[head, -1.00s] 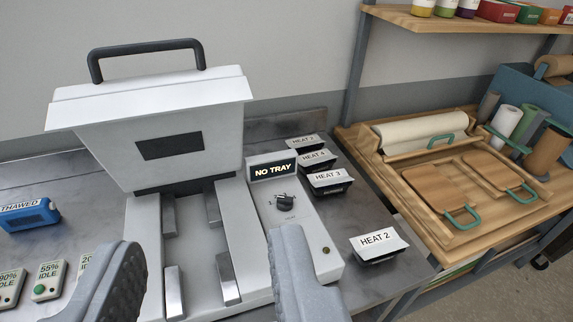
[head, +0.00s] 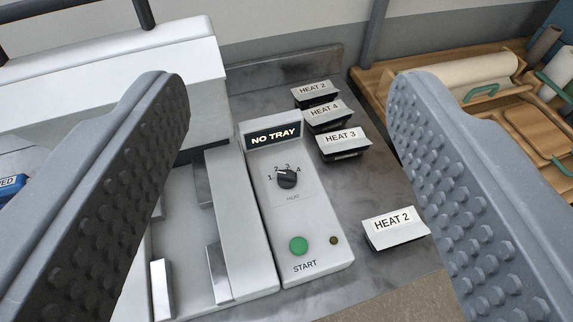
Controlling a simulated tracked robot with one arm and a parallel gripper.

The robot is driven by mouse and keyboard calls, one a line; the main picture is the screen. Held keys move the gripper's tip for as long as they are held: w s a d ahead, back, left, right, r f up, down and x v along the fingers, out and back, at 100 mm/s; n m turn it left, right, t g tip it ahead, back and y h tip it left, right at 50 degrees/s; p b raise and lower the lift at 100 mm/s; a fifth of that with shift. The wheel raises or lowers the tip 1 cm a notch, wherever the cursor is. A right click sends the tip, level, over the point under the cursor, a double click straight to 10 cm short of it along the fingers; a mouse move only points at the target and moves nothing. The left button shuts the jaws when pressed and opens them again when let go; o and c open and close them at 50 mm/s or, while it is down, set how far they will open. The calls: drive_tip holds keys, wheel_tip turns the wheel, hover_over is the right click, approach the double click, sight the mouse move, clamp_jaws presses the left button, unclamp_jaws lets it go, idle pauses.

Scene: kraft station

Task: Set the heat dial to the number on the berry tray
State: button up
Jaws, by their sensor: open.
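The heat dial (head: 287,179) is a small black knob on the white control panel (head: 318,240), with the numbers 1 to 4 around it. I cannot tell surely which number it points at. Several dark trays with white labels stand to the right: HEAT 2 (head: 315,91), HEAT 4 (head: 326,114) and HEAT 3 (head: 342,142) in a row, and another HEAT 2 (head: 394,229) nearer me. Their contents do not show, so I cannot tell which is the berry tray. My gripper (head: 288,88) is open and empty, its fingers framing the panel from left and right.
The panel display (head: 273,137) reads NO TRAY. A green START button (head: 298,246) and a small dark lamp (head: 334,240) sit below the dial. The white press (head: 185,75) stands at left. A wooden bench (head: 495,105) is at right.

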drive_tip(key=m+g+p, duration=0.2)
drive_tip(key=g+p, duration=1.3)
drive_tip(key=p, duration=0.8)
hover_over(287, 174)
wheel_tip(287, 174, down, 27)
wheel_tip(287, 174, down, 14)
drive_tip(key=p, duration=0.3)
drive_tip(key=shift+r, duration=0.2)
